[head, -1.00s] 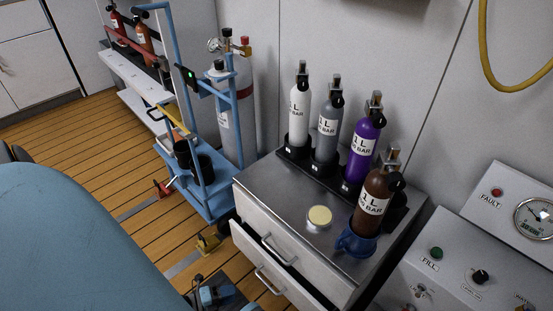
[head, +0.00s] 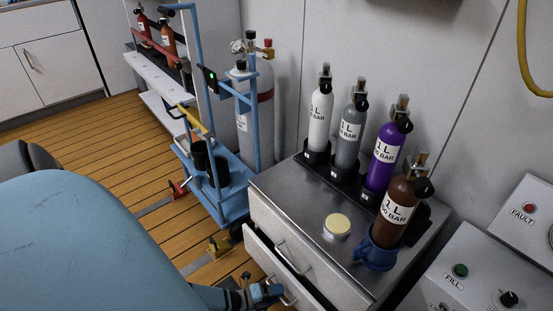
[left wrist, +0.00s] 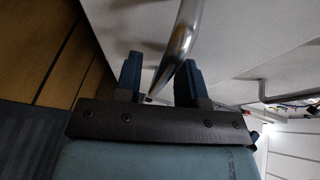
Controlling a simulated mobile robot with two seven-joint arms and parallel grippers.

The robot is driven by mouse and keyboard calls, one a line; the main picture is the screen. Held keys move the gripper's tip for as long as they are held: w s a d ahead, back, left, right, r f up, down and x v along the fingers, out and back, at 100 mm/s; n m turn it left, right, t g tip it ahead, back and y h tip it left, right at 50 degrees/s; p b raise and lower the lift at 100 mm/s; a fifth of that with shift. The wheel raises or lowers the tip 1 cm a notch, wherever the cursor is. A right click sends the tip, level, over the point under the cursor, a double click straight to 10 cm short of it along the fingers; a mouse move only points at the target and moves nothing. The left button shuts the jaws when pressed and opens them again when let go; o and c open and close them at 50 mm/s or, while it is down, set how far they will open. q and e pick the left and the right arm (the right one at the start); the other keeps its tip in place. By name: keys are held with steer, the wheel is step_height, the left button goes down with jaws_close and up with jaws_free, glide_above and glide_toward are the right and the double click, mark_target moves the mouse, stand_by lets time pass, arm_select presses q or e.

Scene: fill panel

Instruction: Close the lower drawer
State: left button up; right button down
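The lower drawer (head: 257,250) of the metal cabinet stands pulled out, with a dark gap above its front edge. Its bar handle (head: 287,297) is near the bottom edge of the head view. My left gripper (head: 268,291) is at this handle. In the left wrist view, the two blue fingers of my left gripper (left wrist: 160,78) are apart, and the metal handle bar (left wrist: 182,38) runs between them in the picture. I cannot tell whether a finger touches it. The upper drawer (head: 300,240) looks shut, with its own handle (head: 291,260). My right gripper is not in view.
A blue cylinder trolley (head: 230,205) stands left of the cabinet. A control panel (head: 450,275) is at the right.

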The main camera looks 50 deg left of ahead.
mark_target(285, 285)
arm_select(q)
jaws_close()
steer(key=w, duration=0.4)
steer(key=shift+w+d, duration=0.1)
steer(key=shift+d, duration=0.1)
steer(key=shift+w, duration=0.2)
jaws_free()
steer(key=shift+w, duration=0.1)
